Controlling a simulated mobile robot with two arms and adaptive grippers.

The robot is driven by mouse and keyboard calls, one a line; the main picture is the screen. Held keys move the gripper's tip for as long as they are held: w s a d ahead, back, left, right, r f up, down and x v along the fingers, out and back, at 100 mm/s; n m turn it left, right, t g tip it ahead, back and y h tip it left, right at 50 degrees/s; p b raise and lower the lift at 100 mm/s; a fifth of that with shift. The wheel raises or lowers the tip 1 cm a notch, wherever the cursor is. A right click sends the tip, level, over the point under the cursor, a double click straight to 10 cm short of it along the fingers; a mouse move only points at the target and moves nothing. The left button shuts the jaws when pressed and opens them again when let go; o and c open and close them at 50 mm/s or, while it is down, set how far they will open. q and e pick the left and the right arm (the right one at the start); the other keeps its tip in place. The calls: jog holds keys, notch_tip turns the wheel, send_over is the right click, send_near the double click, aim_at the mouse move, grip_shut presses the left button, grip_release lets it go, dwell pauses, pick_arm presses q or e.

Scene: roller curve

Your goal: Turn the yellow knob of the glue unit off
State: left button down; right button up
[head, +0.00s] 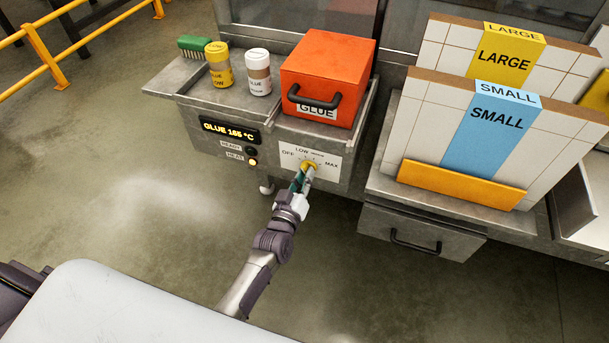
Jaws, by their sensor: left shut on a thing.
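The glue unit (195,125) is a grey metal cabinet with a display reading "GLUE 165 °C". Its white dial plate (325,160) is marked OFF, LOW and MAX. The yellow knob (310,166) sits at the lower middle of that plate, partly hidden by my fingers. My left gripper (304,177) reaches up to the front panel and is shut on the yellow knob. Which mark the knob points at cannot be made out. My right gripper is not in view.
An orange-red glue box (335,70) with a black handle, a white jar (258,75), a yellow jar (218,68) and a green brush (193,44) stand on top. Panels labelled SMALL (490,150) and LARGE (505,65) stand at right. Floor at left is clear.

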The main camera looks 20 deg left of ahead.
pick_arm(q)
jog(key=n, duration=0.6)
jog(key=shift+n+b, duration=0.3)
jog(key=shift+n, duration=0.1)
dwell(0.4)
jog(key=c, duration=1.1)
grip_release()
jog(key=shift+s, duration=0.15)
jog(key=s, duration=1.1)
jog(key=shift+s+a, duration=0.2)
jog(key=shift+s, duration=0.2)
